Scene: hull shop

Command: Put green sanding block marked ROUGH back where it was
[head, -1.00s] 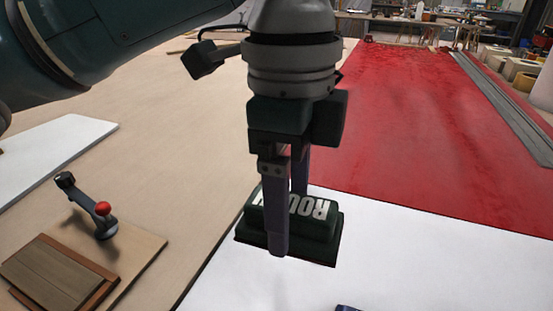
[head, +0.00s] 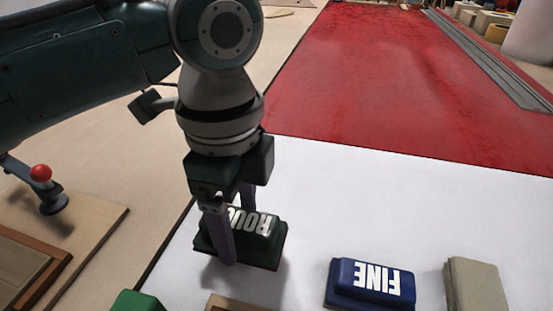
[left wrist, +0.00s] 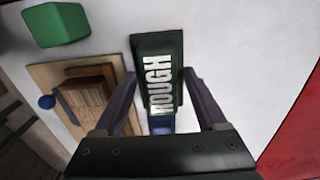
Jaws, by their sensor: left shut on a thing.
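The dark green sanding block marked ROUGH (head: 268,240) is between the fingers of my left gripper (head: 238,236), which is shut on it. The block is over the left part of the white sheet (head: 420,210), lettering up. Whether it touches the sheet or hangs just above it, I cannot tell. In the left wrist view the same block (left wrist: 160,62) lies lengthwise between the two fingers (left wrist: 162,75), its ROUGH label clear. My right gripper is not in view.
A blue block marked FINE (head: 370,283) and a beige block (head: 475,285) lie to the right on the sheet. A brighter green block (head: 137,302) is at the bottom edge. A red-knobbed clamp (head: 45,188) stands at left. A red panel (head: 380,75) lies beyond.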

